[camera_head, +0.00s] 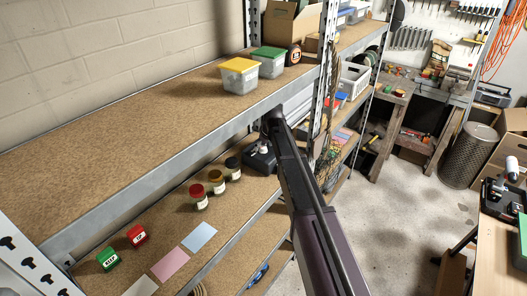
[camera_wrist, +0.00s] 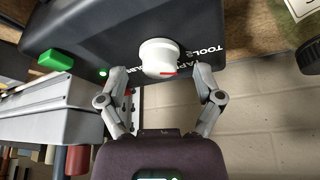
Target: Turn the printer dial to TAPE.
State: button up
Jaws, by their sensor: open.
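The black printer (camera_wrist: 95,30) fills the upper part of the wrist view. Its round white dial (camera_wrist: 157,54) has a red mark at its lower right edge. White lettering beside the dial reads TOOLS and, partly hidden, what looks like TAPE; other letters lie behind my left finger. My gripper (camera_wrist: 159,76) is open, with one finger on each side of the dial; I cannot tell whether either finger touches it. In the head view the printer (camera_head: 260,158) stands on the lower shelf, partly behind my arm, and the dial cannot be made out.
A green block (camera_wrist: 55,60) and a small green light show left of the dial. Several jars (camera_head: 217,181) stand near the printer on the lower shelf (camera_head: 165,215). The upper shelf (camera_head: 130,115) and a metal post (camera_head: 325,75) are close to my arm.

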jog(key=shift+w+f, duration=0.1)
jog(key=shift+f, duration=0.25)
jog(key=c, duration=1.2)
jog(key=shift+o, duration=0.2)
jog(key=shift+a+m, duration=0.1)
jog(key=shift+m, duration=0.4)
jog(key=m+h, duration=0.1)
jog(key=m, duration=0.2)
jog(key=shift+t+h, duration=0.3)
jog(key=shift+m+h, duration=0.7)
jog(key=shift+m, duration=1.3)
